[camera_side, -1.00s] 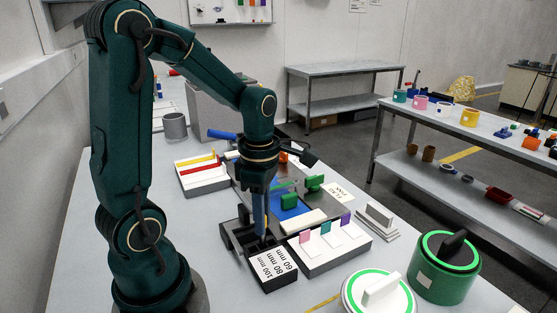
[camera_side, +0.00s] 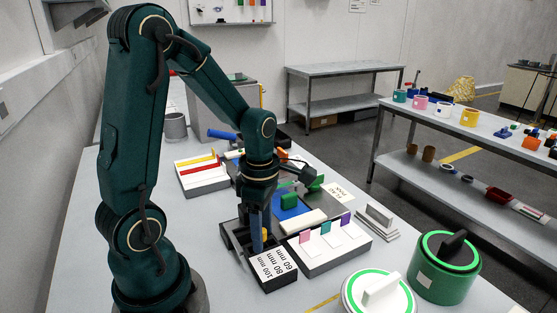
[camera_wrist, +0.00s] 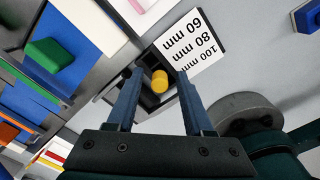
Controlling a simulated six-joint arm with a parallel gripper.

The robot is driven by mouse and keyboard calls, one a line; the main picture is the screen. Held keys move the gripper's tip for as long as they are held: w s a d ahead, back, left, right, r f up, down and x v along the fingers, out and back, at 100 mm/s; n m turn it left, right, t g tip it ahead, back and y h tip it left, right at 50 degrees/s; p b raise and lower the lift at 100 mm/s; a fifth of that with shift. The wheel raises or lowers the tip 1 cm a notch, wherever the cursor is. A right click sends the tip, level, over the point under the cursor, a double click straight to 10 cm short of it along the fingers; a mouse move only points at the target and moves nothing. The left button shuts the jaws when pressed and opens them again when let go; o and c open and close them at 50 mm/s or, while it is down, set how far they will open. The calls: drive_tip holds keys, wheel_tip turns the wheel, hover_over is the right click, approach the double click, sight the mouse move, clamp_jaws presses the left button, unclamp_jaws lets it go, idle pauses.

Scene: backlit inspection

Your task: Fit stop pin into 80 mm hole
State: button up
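The stop pin (camera_wrist: 160,80) is a yellow cylinder standing in the dark tray, beside the white label with 60 mm, 80 mm and 100 mm. In the side view the yellow pin (camera_side: 264,234) shows low beside a blue finger. My gripper (camera_wrist: 159,76) is open in the wrist view, with its two blue fingers on either side of the pin and a gap on both sides. In the side view my gripper (camera_side: 262,236) points down into the dark tray (camera_side: 232,240). I cannot tell which hole the pin stands in, and its lower end is hidden.
A white rack with coloured tabs (camera_side: 325,250) stands right of the dark tray. A green fixture block (camera_wrist: 50,54) and blue surface lie close by. Two lidded round containers, one white and one green (camera_side: 445,270), stand at the front right.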

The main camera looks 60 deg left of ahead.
drive_tip(key=shift+r, duration=0.1)
wheel_tip(320, 180, up, 11)
drive_tip(key=s+d+m+t, duration=0.2)
drive_tip(key=d+m, duration=0.2)
drive_tip(key=m, duration=0.9)
drive_tip(key=s+d+m+t, duration=0.2)
drive_tip(key=d+m+t, duration=0.1)
drive_tip(key=m, duration=1.1)
drive_tip(key=shift+s+d+r+t, duration=0.2)
drive_tip(key=shift+s+d+t, duration=0.1)
drive_tip(key=shift+d, duration=0.45)
